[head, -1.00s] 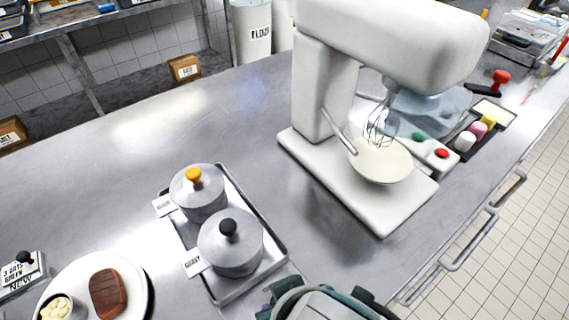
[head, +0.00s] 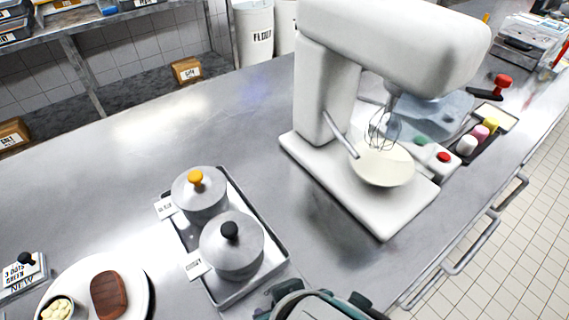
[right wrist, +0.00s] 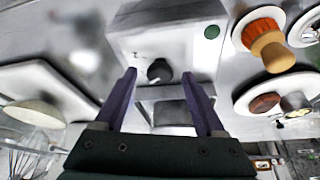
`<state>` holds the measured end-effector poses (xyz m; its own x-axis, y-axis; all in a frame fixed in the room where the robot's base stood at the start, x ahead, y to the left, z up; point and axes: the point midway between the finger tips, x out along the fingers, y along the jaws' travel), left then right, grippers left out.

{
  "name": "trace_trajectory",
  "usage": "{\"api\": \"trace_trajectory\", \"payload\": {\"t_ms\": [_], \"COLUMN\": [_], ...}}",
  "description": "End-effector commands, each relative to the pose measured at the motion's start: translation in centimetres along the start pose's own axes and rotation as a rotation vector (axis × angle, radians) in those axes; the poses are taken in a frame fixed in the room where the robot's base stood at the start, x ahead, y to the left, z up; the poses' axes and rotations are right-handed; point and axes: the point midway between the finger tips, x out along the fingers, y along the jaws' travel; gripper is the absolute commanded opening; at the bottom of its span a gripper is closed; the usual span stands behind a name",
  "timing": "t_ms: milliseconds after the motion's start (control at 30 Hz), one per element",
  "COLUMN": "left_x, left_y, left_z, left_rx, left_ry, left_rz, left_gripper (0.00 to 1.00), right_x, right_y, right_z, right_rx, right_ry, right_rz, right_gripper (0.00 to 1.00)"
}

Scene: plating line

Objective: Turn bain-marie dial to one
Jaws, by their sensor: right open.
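In the right wrist view a black dial (right wrist: 159,71) sits on the face of a grey metal box (right wrist: 190,40), which looks like the bain-marie. A green round spot (right wrist: 211,32) is on the same face. My right gripper (right wrist: 160,75) is open, its two purple fingers on either side of the dial in the picture. I see a gap between each finger and the dial; the depth is unclear. The dial's setting is too small to read. The head view shows neither the dial nor either gripper; only part of my arm shows at its bottom edge.
Two lidded pots (head: 232,256) stand on a metal tray (head: 275,252). A white stand mixer (head: 325,85) with a bowl is to the right. A plate (head: 139,290) with a brown slab is at lower left. The counter behind the pots is clear.

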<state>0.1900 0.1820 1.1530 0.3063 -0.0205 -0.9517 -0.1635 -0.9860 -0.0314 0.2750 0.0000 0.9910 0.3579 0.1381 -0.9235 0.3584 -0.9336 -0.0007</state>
Motion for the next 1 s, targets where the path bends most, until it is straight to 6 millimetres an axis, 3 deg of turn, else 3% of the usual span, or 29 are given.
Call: {"api": "trace_trajectory", "payload": {"t_ms": [233,700,1000], "left_x": [-0.5,-3.0,-3.2], "left_y": [-0.2,-0.3,-0.1], "left_z": [-0.1,-0.9,-1.0], "left_rx": [0.006,0.007,0.0], "left_ry": [-0.001,-0.001,0.0], "left_rz": [-0.005,-0.005,0.0], "left_gripper": [0.5,0.5,0.5], "right_x": [-0.8,-8.3,-10.0], "right_y": [0.0,0.0,0.0], "right_z": [0.1,0.0,0.0], "right_rx": [0.0,0.001,0.0], "right_ry": [-0.002,-0.001,-0.001], "right_rz": [0.0,-0.001,0.0], "right_gripper": [0.72,0.72,0.72]}}
